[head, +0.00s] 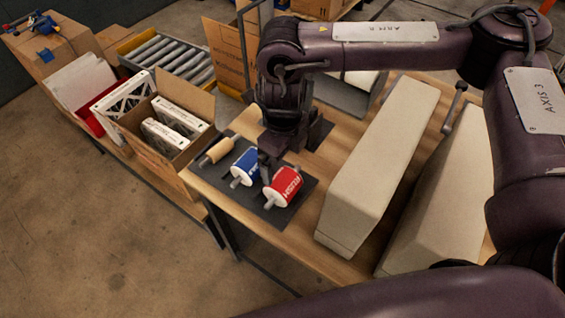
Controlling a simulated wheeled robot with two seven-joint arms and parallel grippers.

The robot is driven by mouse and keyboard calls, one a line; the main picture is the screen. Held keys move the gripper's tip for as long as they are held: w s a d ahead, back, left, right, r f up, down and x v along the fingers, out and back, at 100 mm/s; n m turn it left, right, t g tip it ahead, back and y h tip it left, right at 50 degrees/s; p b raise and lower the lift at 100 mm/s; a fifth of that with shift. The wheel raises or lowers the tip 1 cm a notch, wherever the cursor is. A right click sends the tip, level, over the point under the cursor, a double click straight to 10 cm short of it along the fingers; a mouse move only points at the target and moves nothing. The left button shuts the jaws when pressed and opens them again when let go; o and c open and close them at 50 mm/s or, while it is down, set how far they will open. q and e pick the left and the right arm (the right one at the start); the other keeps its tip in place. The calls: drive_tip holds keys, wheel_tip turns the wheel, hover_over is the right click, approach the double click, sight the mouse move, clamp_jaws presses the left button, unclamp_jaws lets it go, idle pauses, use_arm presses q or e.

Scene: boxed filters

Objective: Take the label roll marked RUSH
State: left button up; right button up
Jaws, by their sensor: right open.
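The red label roll marked RUSH (284,187) lies on a dark mat (275,217) near the front left edge of the wooden table. A blue label roll (246,167) lies just to its left on the same mat. A bare tan core (217,151) lies further left. My right gripper (266,172) points down at the rolls, its fingers by the blue and red rolls. It is open. The arm hides part of the fingers, and I cannot tell whether they touch a roll. My left gripper is not in view.
Two long cream-coloured blocks (381,160) stand on the table to the right of the mat. An open cardboard box (150,154) with white framed filters stands on a lower bench at left. A roller conveyor (170,54) lies behind it.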

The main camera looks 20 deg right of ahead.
sight(283, 179)
drive_tip(key=shift+s+f, duration=0.15)
drive_tip(key=shift+f, duration=0.15)
drive_tip(key=shift+s+a+f+p, duration=0.2)
drive_tip(key=shift+s+f+p, duration=0.35)
drive_tip(key=shift+s+p, duration=0.15)
drive_tip(key=shift+w+d+f+p, duration=0.1)
drive_tip(key=shift+w+f+p, duration=0.05)
drive_tip(key=shift+f+p, duration=0.35)
drive_tip(key=shift+w+f+p, duration=0.15)
drive_tip(key=shift+f+p, duration=0.25)
drive_tip(key=shift+f, duration=0.1)
drive_tip(key=f, duration=0.2)
drive_tip(key=shift+w+d+f+p, duration=0.1)
drive_tip(key=shift+w+f+p, duration=0.25)
drive_tip(key=shift+w+f, duration=0.05)
drive_tip(key=shift+f, duration=0.3)
drive_tip(key=c, duration=1.6)
drive_tip(key=shift+r, duration=0.1)
drive_tip(key=shift+c, duration=0.8)
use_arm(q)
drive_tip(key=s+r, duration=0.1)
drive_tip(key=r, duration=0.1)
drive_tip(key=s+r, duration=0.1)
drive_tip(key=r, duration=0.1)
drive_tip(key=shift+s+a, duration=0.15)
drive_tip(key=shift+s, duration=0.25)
